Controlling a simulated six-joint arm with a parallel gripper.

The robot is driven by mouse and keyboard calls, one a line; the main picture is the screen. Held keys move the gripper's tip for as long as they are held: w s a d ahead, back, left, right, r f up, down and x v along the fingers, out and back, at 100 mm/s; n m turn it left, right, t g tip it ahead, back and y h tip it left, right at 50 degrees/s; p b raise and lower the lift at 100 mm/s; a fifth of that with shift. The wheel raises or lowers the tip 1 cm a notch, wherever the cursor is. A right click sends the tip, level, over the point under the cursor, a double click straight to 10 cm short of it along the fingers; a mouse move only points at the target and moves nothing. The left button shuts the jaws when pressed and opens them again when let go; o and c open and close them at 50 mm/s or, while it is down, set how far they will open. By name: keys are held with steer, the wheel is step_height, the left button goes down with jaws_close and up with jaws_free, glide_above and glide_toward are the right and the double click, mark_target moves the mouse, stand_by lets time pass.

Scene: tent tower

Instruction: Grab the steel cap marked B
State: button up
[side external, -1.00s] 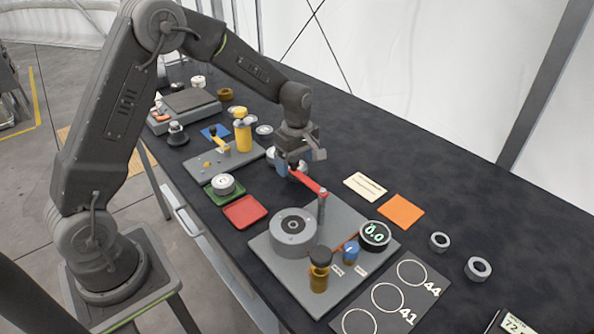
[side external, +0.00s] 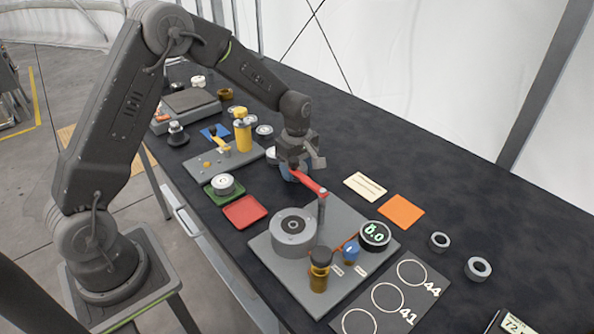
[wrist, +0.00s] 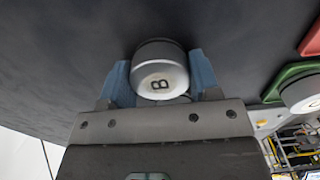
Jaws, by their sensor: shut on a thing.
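The steel cap marked B (wrist: 160,75) is a short silver cylinder with a pale face bearing a black B. In the wrist view it sits between the two blue fingers of my gripper (wrist: 160,80), which are shut on its sides. In the side view my gripper (side external: 292,172) is low over the dark table, behind the red arm of the grey fixture. The cap is mostly hidden there by the gripper and the red arm, so I cannot tell whether it touches the table.
The red arm (side external: 309,184) of the grey fixture plate (side external: 270,248) is close to my gripper. A green tray (side external: 211,195) with a white-topped cap and a red pad (side external: 244,211) lie to the left.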

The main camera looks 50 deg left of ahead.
steer(key=shift+c, duration=0.7)
steer(key=shift+r, duration=0.1)
